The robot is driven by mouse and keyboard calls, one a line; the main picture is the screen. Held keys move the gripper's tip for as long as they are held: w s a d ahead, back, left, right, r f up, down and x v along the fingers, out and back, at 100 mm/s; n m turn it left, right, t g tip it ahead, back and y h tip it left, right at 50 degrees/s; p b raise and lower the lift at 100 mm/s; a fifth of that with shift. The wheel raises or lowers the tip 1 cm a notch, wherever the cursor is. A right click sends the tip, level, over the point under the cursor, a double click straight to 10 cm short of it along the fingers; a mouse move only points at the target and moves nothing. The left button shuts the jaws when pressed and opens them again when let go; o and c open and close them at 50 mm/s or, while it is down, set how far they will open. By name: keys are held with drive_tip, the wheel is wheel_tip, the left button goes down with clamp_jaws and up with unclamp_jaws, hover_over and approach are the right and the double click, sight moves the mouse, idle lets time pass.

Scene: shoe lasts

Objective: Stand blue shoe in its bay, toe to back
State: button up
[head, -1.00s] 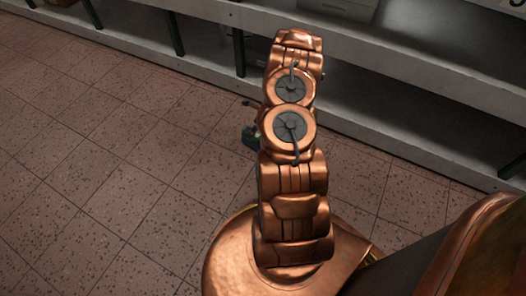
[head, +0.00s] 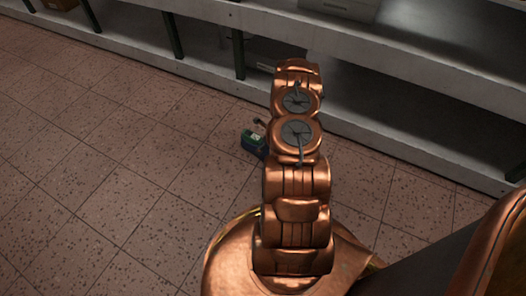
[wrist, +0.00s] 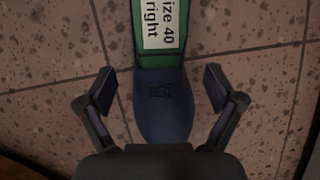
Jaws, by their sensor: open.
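The blue shoe last (wrist: 163,100) lies on the tiled floor in the wrist view, its rounded blue toe toward my gripper. Its far part is green with a white label reading "ize 40 right"; the far end is cut off by the frame. My gripper (wrist: 160,88) is open, with one finger on each side of the blue toe and a visible gap on both sides. In the head view the shoe (head: 253,142) shows as a small blue and green piece left of my arm, partly hidden by it. The gripper's jaws are not clear there.
A long grey shelf unit (head: 400,72) with dark posts runs along the back, close beyond my arm. A grey box (head: 338,8) sits on it, and a brown box (head: 60,4) is at far left. Tiled floor (head: 110,150) is clear to the left.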

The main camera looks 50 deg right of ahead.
drive_tip(key=shift+b+x, duration=0.35)
drive_tip(key=shift+x, duration=0.85)
clamp_jaws()
